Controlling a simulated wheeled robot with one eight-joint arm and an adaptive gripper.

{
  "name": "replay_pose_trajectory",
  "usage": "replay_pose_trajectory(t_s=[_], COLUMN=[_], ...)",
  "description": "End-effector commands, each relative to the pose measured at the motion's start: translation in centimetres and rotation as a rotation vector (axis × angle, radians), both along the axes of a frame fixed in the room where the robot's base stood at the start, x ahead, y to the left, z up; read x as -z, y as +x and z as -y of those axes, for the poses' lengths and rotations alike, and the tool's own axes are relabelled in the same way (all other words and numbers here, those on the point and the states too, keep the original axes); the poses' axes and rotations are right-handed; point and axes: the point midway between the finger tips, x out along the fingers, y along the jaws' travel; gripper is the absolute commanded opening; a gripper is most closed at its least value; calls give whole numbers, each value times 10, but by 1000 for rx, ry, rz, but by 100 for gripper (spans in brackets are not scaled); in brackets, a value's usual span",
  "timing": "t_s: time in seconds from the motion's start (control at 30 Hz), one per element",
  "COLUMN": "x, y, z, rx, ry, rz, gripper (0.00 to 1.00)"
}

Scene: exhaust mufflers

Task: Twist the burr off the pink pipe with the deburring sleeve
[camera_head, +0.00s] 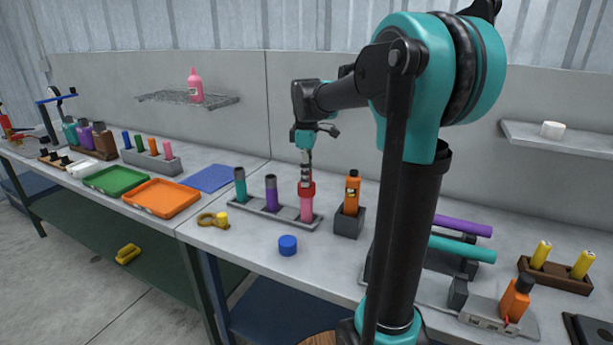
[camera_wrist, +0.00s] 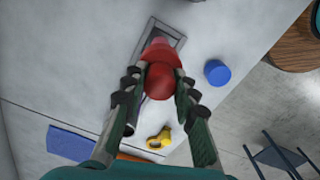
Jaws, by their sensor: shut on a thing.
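My gripper (camera_head: 305,168) points down over the rack and is shut on the red deburring sleeve (camera_head: 306,188). The sleeve is at the top end of the pink pipe (camera_head: 306,208), which stands upright in a grey rack (camera_head: 242,205).
A teal pipe (camera_head: 240,184) and a dark-topped purple pipe (camera_head: 271,193) stand in the same rack. An orange bottle (camera_head: 352,188) in a dark holder is close on the right. A blue cylinder (camera_head: 288,245) and a yellow ring-like tool (camera_head: 214,219) lie in front.

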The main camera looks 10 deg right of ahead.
Motion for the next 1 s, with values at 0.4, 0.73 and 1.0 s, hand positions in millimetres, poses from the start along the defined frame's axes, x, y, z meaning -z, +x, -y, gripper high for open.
replay_pose_trajectory(t_s=[0.4, 0.73, 1.0], x=[0, 0, -1], y=[0, 0, 0], z=[0, 0, 0], rx=[-267, -506, -505], ry=[0, 0, 0], rz=[0, 0, 0], gripper=[2, 2, 2])
